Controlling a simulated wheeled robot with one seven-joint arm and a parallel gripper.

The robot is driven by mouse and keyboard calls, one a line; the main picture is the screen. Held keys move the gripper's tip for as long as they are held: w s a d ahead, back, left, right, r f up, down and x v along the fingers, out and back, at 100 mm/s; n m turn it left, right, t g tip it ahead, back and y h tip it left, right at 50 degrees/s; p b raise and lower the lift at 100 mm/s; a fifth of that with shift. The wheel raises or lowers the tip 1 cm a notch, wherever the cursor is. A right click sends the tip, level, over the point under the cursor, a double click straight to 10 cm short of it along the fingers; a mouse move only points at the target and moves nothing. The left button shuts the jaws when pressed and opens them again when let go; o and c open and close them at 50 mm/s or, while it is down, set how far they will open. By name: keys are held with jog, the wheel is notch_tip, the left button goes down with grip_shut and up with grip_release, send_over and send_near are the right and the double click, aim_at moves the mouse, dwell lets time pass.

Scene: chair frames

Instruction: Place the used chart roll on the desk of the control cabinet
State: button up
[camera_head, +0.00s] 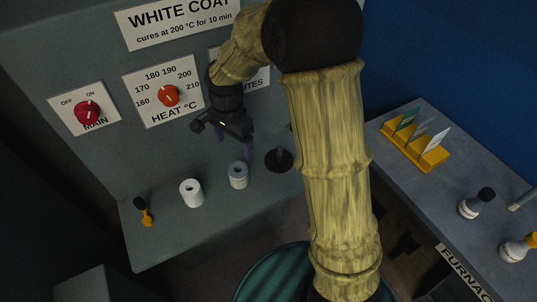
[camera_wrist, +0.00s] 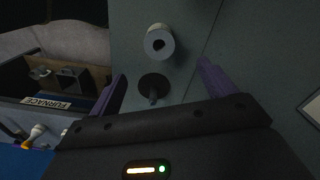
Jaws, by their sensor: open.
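Two pale rolls stand upright on the grey desk (camera_head: 165,242) of the control cabinet (camera_head: 85,160). The left roll (camera_head: 191,194) is whiter; the right roll (camera_head: 238,176) is greyer, and I cannot tell which is the used one. A black disc with a short peg (camera_head: 279,160) sits right of the grey roll, with no roll on it. My gripper (camera_head: 233,154) is open and empty above the grey roll. In the wrist view, the grey roll (camera_wrist: 160,42) and bare disc (camera_wrist: 153,86) show between and beyond my purple fingers (camera_wrist: 162,68).
A yellow-and-black tool (camera_head: 146,212) lies on the desk's left. Red and orange knobs (camera_head: 168,96) are on the upright panel. The side bench (camera_head: 450,165) at right holds a yellow rack (camera_head: 415,145) and flasks (camera_head: 476,204). My arm hides part of the desk's right end.

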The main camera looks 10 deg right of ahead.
jog(key=s+d+r+n+t, duration=0.1)
jog(key=s+d+n+t, duration=0.1)
jog(key=s+d+n, duration=0.8)
jog(key=s+d, duration=0.2)
jog(key=s, duration=0.1)
jog(key=shift+d+r+t, duration=0.15)
jog(key=shift+d+t, duration=0.05)
jog(key=shift+t, duration=0.1)
jog(key=shift+s, duration=0.2)
jog(key=shift+w, duration=0.1)
dwell(0.5)
